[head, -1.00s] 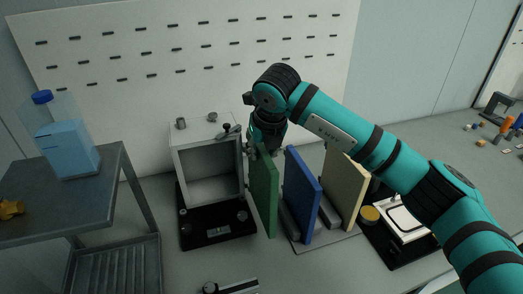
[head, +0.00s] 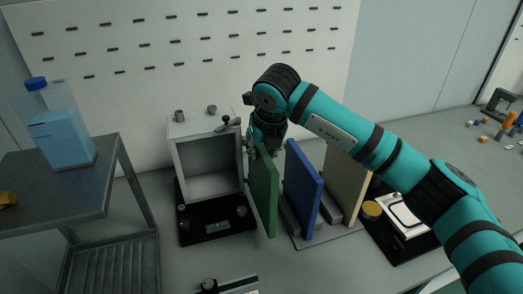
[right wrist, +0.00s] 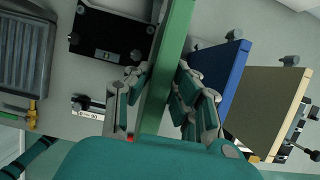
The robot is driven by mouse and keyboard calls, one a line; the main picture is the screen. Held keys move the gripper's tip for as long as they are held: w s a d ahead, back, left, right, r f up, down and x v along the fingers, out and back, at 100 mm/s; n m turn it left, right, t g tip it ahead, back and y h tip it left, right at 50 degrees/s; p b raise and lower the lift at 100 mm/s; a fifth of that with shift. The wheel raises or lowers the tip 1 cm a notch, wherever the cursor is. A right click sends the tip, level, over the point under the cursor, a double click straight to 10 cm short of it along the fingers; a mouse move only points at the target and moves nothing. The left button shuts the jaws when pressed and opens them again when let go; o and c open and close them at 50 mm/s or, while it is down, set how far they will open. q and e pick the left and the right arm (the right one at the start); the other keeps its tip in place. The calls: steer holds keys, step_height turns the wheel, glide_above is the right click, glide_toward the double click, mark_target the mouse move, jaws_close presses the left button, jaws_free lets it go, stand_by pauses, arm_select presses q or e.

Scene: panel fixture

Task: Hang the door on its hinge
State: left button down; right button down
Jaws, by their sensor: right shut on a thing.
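My right gripper (head: 256,148) is shut on the upper part of a green door panel (head: 264,194), which is upright. In the right wrist view, the two fingers (right wrist: 160,90) lie on either side of the green panel (right wrist: 168,62). The panel stands just right of an open-fronted grey box (head: 178,160) on a black base (head: 187,231). I cannot tell whether panel and box touch; the hinge is not clearly visible. A blue panel (head: 302,190) and a cream panel (head: 343,185) stand upright to the right in a grey rack (head: 325,240). My left gripper is not in view.
A grey shelf stand (head: 85,200) with a blue bottle (head: 62,140) stands at the left. A black fixture with a white plate (head: 408,215) is at the right. A small slide fixture (head: 230,286) lies at the front. A slotted white board (head: 120,60) closes off the back.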

steer(key=shift+f+b, duration=0.3)
steer(key=c, duration=1.2)
jaws_free()
steer(key=shift+o, duration=0.5)
steer(key=shift+f, duration=0.1)
steer(key=v, duration=1.2)
